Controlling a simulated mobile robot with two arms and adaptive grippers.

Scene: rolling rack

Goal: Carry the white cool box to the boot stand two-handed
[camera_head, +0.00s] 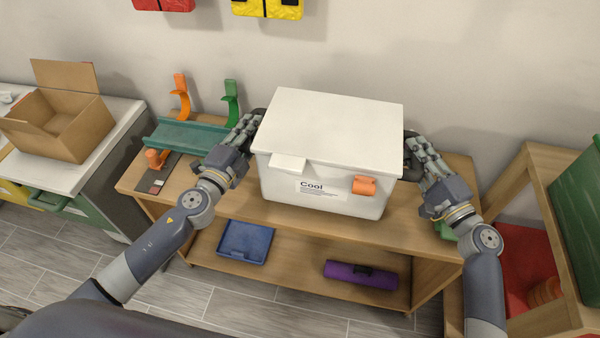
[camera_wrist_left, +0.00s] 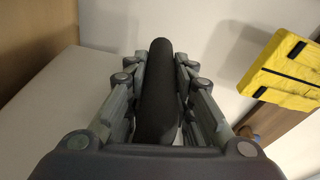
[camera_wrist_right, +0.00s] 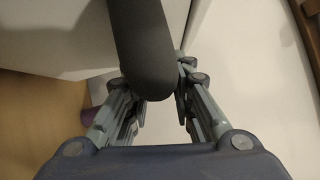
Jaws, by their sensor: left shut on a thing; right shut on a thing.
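The white cool box (camera_head: 330,130), lid closed, with a "Cool" label and an orange latch, is upright over a wooden two-level stand (camera_head: 290,232) in the head view. I cannot tell whether it touches the top or which furniture is the boot stand. My left gripper (camera_head: 254,124) is shut on the box's left handle, a dark bar between the fingers in the left wrist view (camera_wrist_left: 158,90). My right gripper (camera_head: 411,146) is shut on the right handle, a dark bar in the right wrist view (camera_wrist_right: 145,50). The fingertips are partly hidden by the handles.
Left on the stand are a teal tray (camera_head: 190,137) and orange (camera_head: 181,95) and green (camera_head: 231,100) hooked pieces. A blue tray (camera_head: 245,242) and purple case (camera_head: 360,274) lie on its lower shelf. A cardboard box (camera_head: 60,122) stands left; a wooden rack (camera_head: 560,160) stands right.

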